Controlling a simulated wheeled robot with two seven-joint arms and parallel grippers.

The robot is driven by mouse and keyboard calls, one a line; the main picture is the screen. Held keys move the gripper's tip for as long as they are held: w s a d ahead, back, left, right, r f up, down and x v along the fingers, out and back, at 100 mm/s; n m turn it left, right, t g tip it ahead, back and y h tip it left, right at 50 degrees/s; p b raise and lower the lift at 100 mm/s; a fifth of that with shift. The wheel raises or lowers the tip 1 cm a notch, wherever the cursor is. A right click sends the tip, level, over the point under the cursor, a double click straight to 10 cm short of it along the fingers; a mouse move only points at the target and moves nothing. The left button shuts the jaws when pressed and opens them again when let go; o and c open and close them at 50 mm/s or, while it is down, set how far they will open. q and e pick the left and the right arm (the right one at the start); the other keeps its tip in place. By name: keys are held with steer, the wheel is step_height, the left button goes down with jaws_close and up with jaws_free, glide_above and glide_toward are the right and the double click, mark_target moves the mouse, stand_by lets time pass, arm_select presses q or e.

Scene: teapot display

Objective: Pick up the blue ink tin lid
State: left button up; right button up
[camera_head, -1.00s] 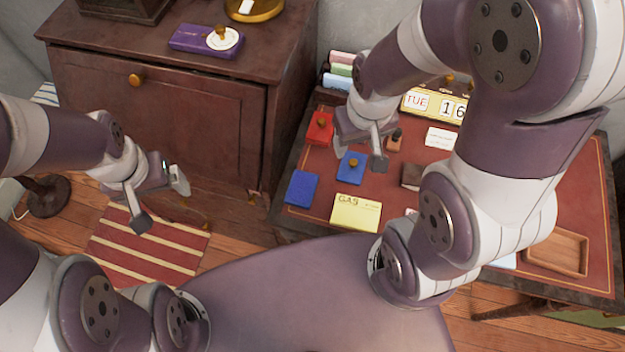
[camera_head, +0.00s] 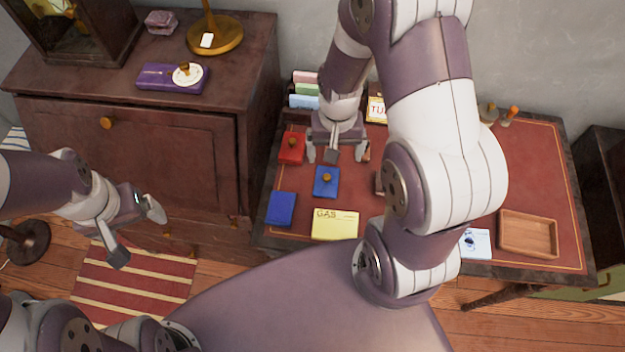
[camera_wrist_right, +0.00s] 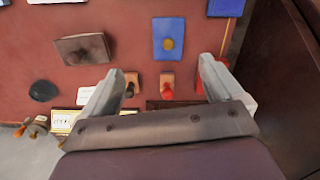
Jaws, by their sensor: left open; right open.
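The blue ink tin lid (camera_head: 326,183) is a flat blue square with a gold knob, lying on the desk's red top. In the right wrist view the lid (camera_wrist_right: 168,48) is ahead of the finger gap, top centre. My right gripper (camera_head: 338,153) is open and empty just behind the lid, apart from it; its fingers also show in the wrist view (camera_wrist_right: 162,72). A plain blue piece without a knob (camera_head: 280,209) lies front left of the lid. My left gripper (camera_head: 137,234) is open and empty over the floor by the cabinet.
A red tin (camera_head: 291,148) stands left of my right gripper. Two stamps, one with a red handle (camera_wrist_right: 167,86), lie near its fingers. A yellow GAS paper (camera_head: 335,224) is in front of the lid. A wooden tray (camera_head: 527,252) is at right. A dark cabinet (camera_head: 140,150) borders the desk.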

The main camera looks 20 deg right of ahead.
mark_target(328, 172)
steer(key=f, duration=0.4)
steer(key=w+f+m, duration=0.1)
steer(key=f, duration=0.3)
steer(key=w+f+m, duration=0.1)
steer(key=f, duration=0.4)
steer(key=shift+w, duration=0.15)
steer(key=c, duration=1.1)
